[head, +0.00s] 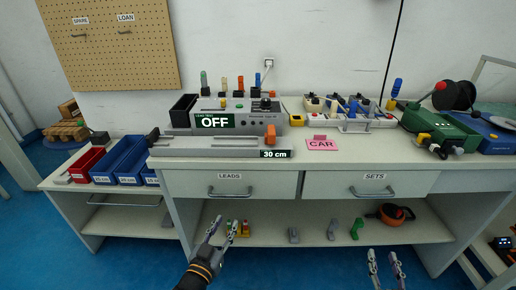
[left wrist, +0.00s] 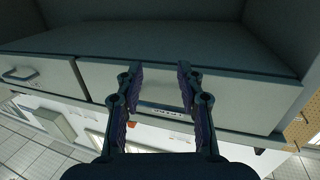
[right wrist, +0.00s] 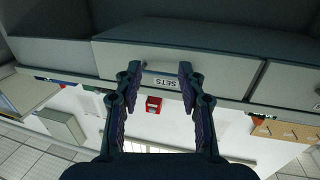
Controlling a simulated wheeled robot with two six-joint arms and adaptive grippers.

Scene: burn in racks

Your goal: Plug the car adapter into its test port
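A pink card reading CAR (head: 322,144) lies on the bench top, in front of a white and yellow strip (head: 346,122) that carries several plugs or adapters. I cannot tell which piece is the car adapter or which socket is its test port. My left gripper (head: 225,224) is open and empty in front of the lower shelf, below the LEADS drawer; its fingers also show in the left wrist view (left wrist: 159,68). My right gripper (head: 382,254) is open and empty, low in front of the shelf's right part; its fingers also show in the right wrist view (right wrist: 159,68).
The lead tester reading OFF (head: 214,122) and a 30 cm gauge (head: 220,147) stand on the bench's left half. Blue bins (head: 122,160) are at left. A green reel unit (head: 440,132) is at right. The lower shelf (head: 265,234) holds several small pieces and an orange reel (head: 391,214).

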